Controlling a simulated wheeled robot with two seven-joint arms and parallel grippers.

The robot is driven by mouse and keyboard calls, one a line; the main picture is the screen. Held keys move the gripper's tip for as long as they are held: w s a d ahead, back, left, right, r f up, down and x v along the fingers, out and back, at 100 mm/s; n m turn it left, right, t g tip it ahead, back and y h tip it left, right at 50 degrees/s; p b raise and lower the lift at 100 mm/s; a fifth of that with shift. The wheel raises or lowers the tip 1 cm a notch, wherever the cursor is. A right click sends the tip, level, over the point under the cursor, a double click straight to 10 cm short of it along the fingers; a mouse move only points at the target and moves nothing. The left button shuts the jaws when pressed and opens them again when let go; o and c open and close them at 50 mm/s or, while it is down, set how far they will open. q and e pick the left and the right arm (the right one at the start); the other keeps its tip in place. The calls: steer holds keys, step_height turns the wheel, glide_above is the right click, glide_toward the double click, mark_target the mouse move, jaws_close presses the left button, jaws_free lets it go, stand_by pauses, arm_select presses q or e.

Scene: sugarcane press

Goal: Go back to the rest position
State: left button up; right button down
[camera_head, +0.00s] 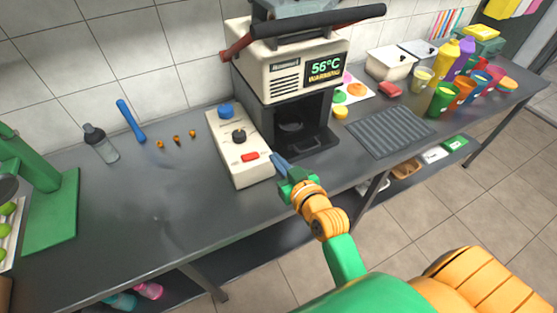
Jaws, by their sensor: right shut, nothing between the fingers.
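My right gripper (279,162) is shut and empty. Its blue-grey fingertips are beside the right edge of a cream control box (232,172), close to its red button; I cannot tell whether they touch it. My right arm (325,215), orange and green, reaches in from the bottom right. My left gripper is not in view.
The dark counter (130,215) is clear at its middle left. A cream press machine (284,75) showing 56°C stands behind the control box. A grey ribbed mat (390,132) and several colored cups lie to the right. A green device (50,200) stands far left.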

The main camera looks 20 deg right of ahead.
steer(key=shift+s+d+r, duration=0.1)
steer(key=shift+s, duration=0.15)
steer(key=s+f+n+g, duration=0.1)
steer(key=s+f+g, duration=0.3)
steer(key=s, duration=0.3)
steer(key=s+a+f+g, duration=0.1)
steer(key=s+f+g, duration=0.25)
steer(key=s, duration=0.35)
steer(key=s+f+n+g, duration=0.1)
steer(key=s+f+g, duration=0.3)
steer(key=s, duration=0.3)
step_height(320, 180, down, 17)
steer(key=s+g, duration=0.2)
steer(key=s+d+f, duration=0.2)
steer(key=s+f, duration=0.7)
steer(key=s, duration=0.3)
steer(key=shift+s+f+g+h, duration=0.15)
steer(key=shift+f+g+h, duration=0.15)
steer(key=shift+f+g, duration=0.1)
